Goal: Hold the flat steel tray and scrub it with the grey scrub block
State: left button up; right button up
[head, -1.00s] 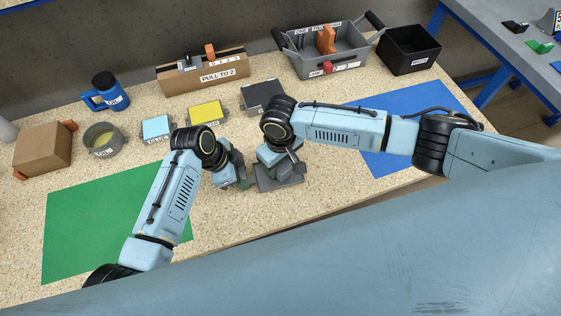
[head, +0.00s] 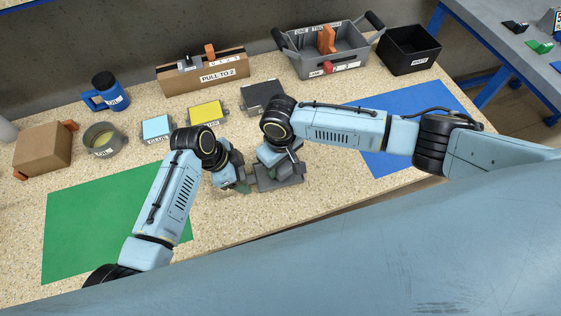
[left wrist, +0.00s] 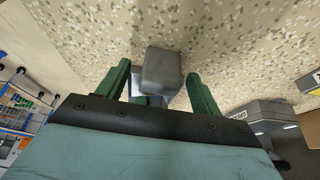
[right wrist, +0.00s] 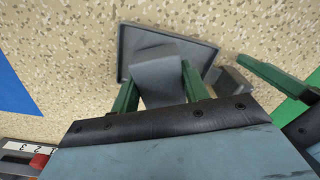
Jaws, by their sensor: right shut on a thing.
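The flat steel tray (head: 285,182) lies on the speckled bench in front of me, a dark grey plate with a low rim. It shows more fully in the right wrist view (right wrist: 128,38). My right gripper (right wrist: 158,82) is shut on the grey scrub block (right wrist: 160,75), which is over the tray; I cannot tell whether they touch. A small grey block-like piece (right wrist: 230,80) is beside the tray's edge, and I cannot tell if it is joined to the tray. My left gripper (left wrist: 160,85) is open around this piece (left wrist: 162,68), with gaps at both sides.
A green mat (head: 95,220) is at left and a blue mat (head: 400,120) at right. Blue (head: 156,127), yellow (head: 206,112) and dark (head: 263,96) blocks stand behind the arms. A grey caddy (head: 340,62) and black bin (head: 409,50) are at the back.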

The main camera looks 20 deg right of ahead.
dwell(0.3)
pick_arm(q)
jog(key=shift+v, duration=0.85)
jog(key=shift+f, duration=0.1)
jog(key=shift+x, duration=0.8)
jog(key=c, duration=1.4)
